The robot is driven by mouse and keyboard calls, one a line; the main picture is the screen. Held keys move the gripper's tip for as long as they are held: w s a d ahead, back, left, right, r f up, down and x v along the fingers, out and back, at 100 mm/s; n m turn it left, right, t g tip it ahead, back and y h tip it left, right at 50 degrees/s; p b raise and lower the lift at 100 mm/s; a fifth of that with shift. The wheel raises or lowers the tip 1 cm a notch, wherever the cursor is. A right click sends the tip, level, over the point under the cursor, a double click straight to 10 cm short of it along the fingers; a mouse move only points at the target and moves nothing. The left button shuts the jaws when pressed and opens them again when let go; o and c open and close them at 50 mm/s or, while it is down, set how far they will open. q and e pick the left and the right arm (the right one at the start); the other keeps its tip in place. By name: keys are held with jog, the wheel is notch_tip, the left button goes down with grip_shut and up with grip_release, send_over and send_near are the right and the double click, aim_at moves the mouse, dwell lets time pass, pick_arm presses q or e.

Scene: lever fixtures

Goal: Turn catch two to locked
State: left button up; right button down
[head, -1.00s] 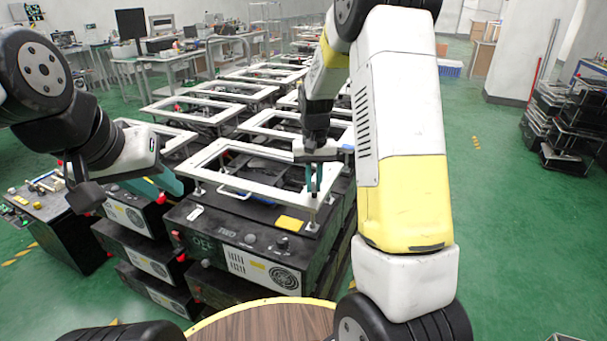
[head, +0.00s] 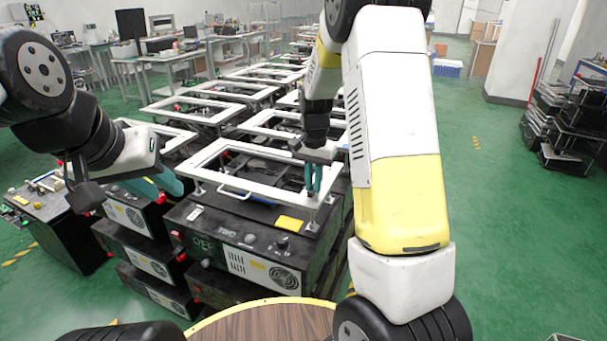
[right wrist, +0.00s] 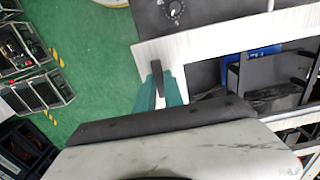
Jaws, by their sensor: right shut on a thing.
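My right gripper (head: 314,190) reaches down at the right side of the white frame (head: 225,190) on the nearest black unit. In the right wrist view, its teal fingers (right wrist: 160,92) are shut on a small dark lever (right wrist: 156,70), which I take for catch two. The lever stands at the edge of the white frame bar (right wrist: 205,48). The fingers hide its lower part, and I cannot read its position. In the head view the lever is hidden by the gripper. My left gripper (head: 168,181) hangs at the left, away from this unit; its finger opening is unclear.
More white-framed units stand behind and to the left. A round wooden table (head: 265,325) is at the front. Green floor (head: 500,220) lies open at the right.

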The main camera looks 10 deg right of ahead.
jog(key=c, duration=1.4)
grip_release()
jog(key=shift+c, duration=0.2)
jog(key=shift+r, duration=0.15)
notch_tip(320, 180, up, 7)
jog(key=shift+r, duration=0.3)
